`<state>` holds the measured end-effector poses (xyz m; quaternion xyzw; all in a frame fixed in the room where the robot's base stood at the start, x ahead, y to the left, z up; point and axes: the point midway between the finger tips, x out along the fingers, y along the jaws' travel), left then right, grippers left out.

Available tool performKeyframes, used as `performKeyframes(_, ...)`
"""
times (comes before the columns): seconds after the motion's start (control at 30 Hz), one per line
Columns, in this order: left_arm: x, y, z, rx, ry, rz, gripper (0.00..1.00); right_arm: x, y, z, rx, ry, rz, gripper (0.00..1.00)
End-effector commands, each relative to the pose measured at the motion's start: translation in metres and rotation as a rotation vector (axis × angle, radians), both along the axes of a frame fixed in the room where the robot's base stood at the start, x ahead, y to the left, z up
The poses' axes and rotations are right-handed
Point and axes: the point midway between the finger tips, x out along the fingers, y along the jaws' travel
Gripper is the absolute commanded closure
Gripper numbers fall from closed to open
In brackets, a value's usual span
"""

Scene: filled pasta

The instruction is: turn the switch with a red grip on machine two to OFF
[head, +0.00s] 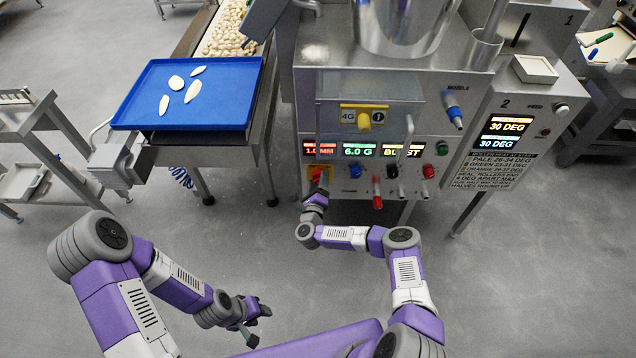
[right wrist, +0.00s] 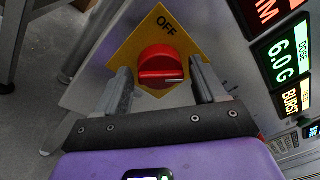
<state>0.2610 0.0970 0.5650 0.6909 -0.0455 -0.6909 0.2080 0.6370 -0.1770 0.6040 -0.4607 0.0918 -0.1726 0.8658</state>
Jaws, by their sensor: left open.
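The switch's red grip (right wrist: 161,67) sits on a yellow plate (right wrist: 132,50) marked OFF in the right wrist view. Its white pointer line lies level toward the right of that picture, not at the OFF word above. In the head view the yellow plate (head: 311,183) is low at the left of machine two's front (head: 340,215). My right gripper (right wrist: 163,88) is open, one finger on each side of the red grip, with gaps showing. In the head view the right gripper (head: 316,192) partly hides the switch. My left gripper (head: 254,321) is open and empty above the floor.
A blue tray (head: 190,93) with several pale pasta pieces stands left of the machine. A panel marked 2 (head: 505,103) is at right. Floor in front is clear.

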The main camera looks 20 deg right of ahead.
Motion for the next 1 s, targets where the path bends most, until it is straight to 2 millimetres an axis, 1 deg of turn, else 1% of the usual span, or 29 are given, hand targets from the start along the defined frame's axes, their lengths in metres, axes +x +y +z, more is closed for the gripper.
performKeyframes(0.03,0.0,0.0,0.0,0.0,0.0,0.0,0.57,-0.0001,0.0,0.0,0.0,0.0,0.0,0.38)
performKeyframes(0.27,0.0,0.0,0.0,0.0,0.0,0.0,0.57,-0.0002,0.0003,-0.0002,0.0,0.001,0.001,0.73)
performKeyframes(0.47,0.0,0.0,0.0,0.0,0.0,0.0,0.57,-0.0003,0.0005,-0.0005,-0.012,0.004,0.002,0.74)
performKeyframes(0.67,0.0,0.0,0.0005,0.0,0.0,0.0,0.57,0.0,0.0012,-0.0004,-0.078,0.022,0.003,0.74)
performKeyframes(0.87,0.0,0.0,0.0014,0.0,0.0,0.0,0.57,0.0002,0.0015,-0.0009,-0.212,0.059,0.004,0.74)
performKeyframes(1.0,0.0,0.0,0.002,0.0,0.0,0.0,0.57,0.0,0.0016,-0.0015,-0.337,0.094,0.003,0.74)
